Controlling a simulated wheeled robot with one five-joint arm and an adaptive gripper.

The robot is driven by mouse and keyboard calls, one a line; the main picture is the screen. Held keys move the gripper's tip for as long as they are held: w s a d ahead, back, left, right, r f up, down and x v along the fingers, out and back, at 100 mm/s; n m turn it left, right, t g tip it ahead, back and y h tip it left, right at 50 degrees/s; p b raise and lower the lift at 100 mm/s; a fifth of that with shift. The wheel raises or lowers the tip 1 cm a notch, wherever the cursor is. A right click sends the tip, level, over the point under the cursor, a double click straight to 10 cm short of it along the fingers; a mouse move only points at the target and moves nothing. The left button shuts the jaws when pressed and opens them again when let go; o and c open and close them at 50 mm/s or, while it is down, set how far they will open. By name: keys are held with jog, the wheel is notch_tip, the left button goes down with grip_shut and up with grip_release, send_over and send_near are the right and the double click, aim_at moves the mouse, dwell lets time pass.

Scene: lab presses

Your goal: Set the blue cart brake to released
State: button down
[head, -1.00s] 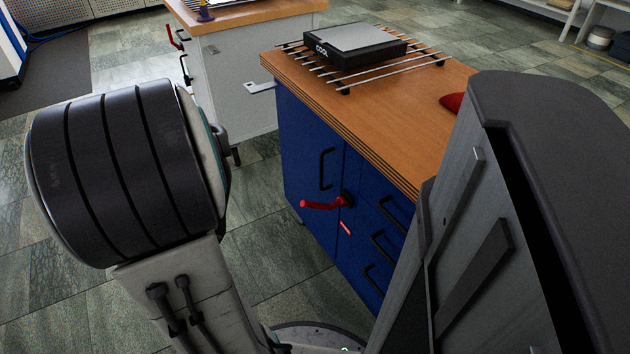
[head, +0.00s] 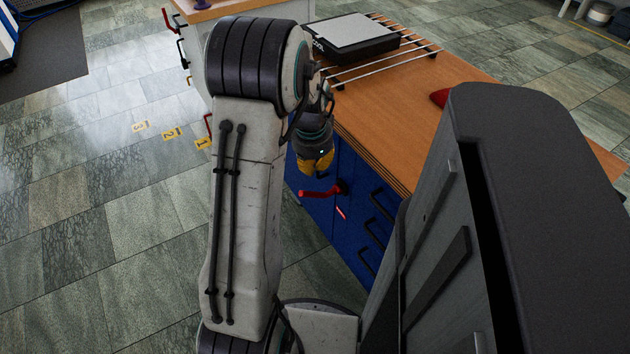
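The blue cart (head: 352,213) with a wooden top stands right of my arm. Its brake is a red lever (head: 320,192) on a dark pivot on the blue front, lying roughly level and pointing left. A small red mark (head: 341,213) shows on the front just below the pivot. My gripper (head: 318,166), with yellow parts, hangs in front of the cart, just above the red lever in the picture. A gap seems to remain between them. The fingertips are small and partly turned away, so their opening cannot be told.
A black device (head: 345,45) with a grey plate rests on metal rails (head: 395,57) on the cart top. A red object (head: 439,97) lies near the top's edge. A white cart with a wooden top (head: 240,8) stands behind my arm. Floor at left is clear, with yellow number markers (head: 171,134).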

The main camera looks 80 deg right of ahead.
aim_at(310, 193)
jog(key=shift+d+f+b, duration=0.35)
jog(key=shift+f+b, duration=0.35)
jog(key=shift+f, duration=0.9)
jog(key=shift+d+f+b, duration=0.3)
jog(key=shift+f+b, duration=0.4)
jog(key=shift+f, duration=0.95)
jog(key=shift+d+f+b, duration=0.35)
jog(key=shift+f+b, duration=0.35)
jog(key=shift+f, duration=0.9)
jog(key=f+b, duration=0.1)
jog(key=w+a+f+b, duration=0.1)
jog(key=shift+f+b, duration=0.25)
jog(key=shift+b, duration=0.1)
jog(key=shift+w+r, duration=0.1)
jog(key=shift+r, duration=0.1)
